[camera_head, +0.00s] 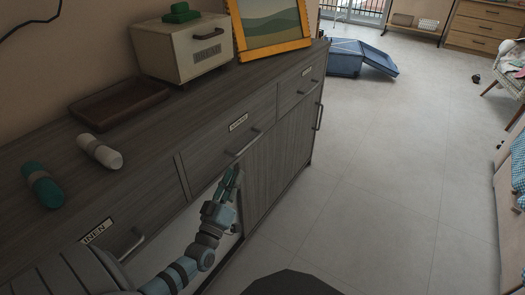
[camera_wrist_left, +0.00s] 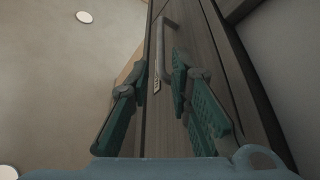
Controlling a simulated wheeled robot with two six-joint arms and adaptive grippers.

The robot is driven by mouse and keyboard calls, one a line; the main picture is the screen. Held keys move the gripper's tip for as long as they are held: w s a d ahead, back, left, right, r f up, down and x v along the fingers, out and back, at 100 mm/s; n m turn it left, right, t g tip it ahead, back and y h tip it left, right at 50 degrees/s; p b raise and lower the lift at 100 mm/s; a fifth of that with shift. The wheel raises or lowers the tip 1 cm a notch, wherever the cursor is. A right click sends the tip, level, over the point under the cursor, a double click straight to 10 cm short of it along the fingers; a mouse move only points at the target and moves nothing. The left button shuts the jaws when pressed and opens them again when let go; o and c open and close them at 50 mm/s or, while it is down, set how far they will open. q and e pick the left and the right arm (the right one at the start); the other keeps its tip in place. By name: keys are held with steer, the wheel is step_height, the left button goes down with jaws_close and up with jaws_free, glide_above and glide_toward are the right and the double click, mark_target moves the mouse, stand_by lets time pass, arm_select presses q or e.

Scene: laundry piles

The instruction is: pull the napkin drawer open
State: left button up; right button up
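A grey wood sideboard holds a row of drawers with bar handles. The middle drawer (camera_head: 215,145) is shut; its white label (camera_head: 238,122) is too small to read surely. Its bar handle (camera_head: 244,144) also shows in the left wrist view (camera_wrist_left: 160,48), ahead of the fingers. The left drawer's label (camera_head: 97,232) reads "INEN", partly cut off by my arm. My left gripper (camera_head: 233,177) is just below the middle handle, pointing up toward it, apart from it. In the wrist view its two green-padded fingers (camera_wrist_left: 157,78) are spread and empty. My right gripper is not in view.
The floor (camera_head: 390,170) on the right is clear.

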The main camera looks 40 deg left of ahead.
arm_select(q)
steer(key=b, duration=0.2)
glide_toward(250, 142)
steer(key=w, duration=0.3)
steer(key=x, duration=0.2)
steer(key=b+x, duration=0.1)
steer(key=x, duration=0.3)
steer(key=shift+s+a, duration=0.1)
steer(key=shift+a, duration=0.2)
steer(key=shift+w+a+r+b, duration=0.15)
steer(key=shift+w+r+b, duration=0.15)
steer(key=shift+w+b, duration=0.1)
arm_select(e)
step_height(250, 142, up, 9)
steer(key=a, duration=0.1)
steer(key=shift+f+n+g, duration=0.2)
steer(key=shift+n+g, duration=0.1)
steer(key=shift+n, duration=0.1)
arm_select(q)
steer(key=shift+c, duration=0.4)
jaws_close()
